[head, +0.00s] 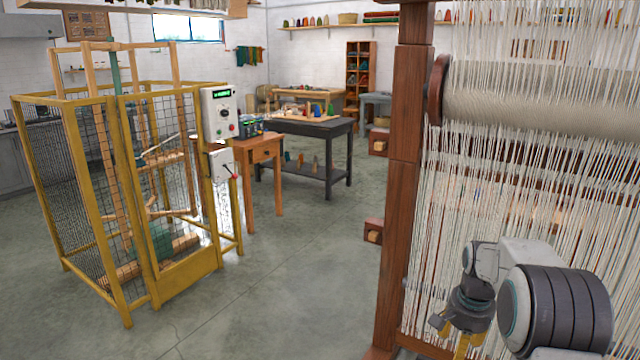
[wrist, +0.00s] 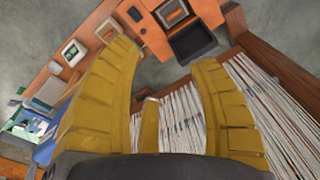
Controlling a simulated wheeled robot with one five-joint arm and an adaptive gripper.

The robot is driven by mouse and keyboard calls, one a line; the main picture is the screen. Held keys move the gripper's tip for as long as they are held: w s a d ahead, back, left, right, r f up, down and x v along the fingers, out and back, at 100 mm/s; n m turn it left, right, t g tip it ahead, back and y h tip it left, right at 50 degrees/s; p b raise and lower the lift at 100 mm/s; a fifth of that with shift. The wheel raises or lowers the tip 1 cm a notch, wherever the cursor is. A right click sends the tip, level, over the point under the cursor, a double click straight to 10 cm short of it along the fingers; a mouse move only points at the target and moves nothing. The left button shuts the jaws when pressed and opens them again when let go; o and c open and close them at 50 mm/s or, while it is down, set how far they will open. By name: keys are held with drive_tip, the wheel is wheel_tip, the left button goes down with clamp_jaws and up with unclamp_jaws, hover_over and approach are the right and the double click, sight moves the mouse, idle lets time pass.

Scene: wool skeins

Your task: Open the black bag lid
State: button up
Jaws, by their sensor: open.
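No black bag or lid can be made out for certain in either view. In the wrist view, a dark, squarish object (wrist: 192,43) lies at the edge of an orange-brown surface; I cannot tell whether it is the bag. My gripper (head: 458,340) is at the lower right of the head view, in front of the loom's threads, with its yellow fingers pointing down. In the wrist view my gripper (wrist: 165,68) has its curved yellow fingers spread wide, with nothing held between them. The dark object appears beyond the fingertips, apart from them.
The loom's wooden post (head: 402,180) and white warp threads (head: 530,190) fill the right side. A yellow mesh cage (head: 130,190) stands at left, with a small wooden table (head: 262,152) and a dark table (head: 315,128) behind. The grey floor (head: 290,290) between is clear.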

drive_tip(key=s+a+r+n+p, duration=0.3)
drive_tip(key=s+a+r, duration=0.2)
drive_tip(key=s+r, duration=0.45)
drive_tip(key=s+a+r+n+t+p, duration=0.1)
drive_tip(key=s+a+r+n+p, duration=0.1)
drive_tip(key=s, duration=0.8)
drive_tip(key=s+a+r+n+t+p, duration=0.1)
drive_tip(key=s+a+r+n+p, duration=0.2)
drive_tip(key=s, duration=0.6)
drive_tip(key=shift+s+a+r+n+p, duration=0.35)
drive_tip(key=shift+a+r+n, duration=0.9)
drive_tip(key=shift+r, duration=0.55)
drive_tip(key=shift+d, duration=0.1)
drive_tip(key=shift+c, duration=0.6)
drive_tip(key=shift+c, duration=1)
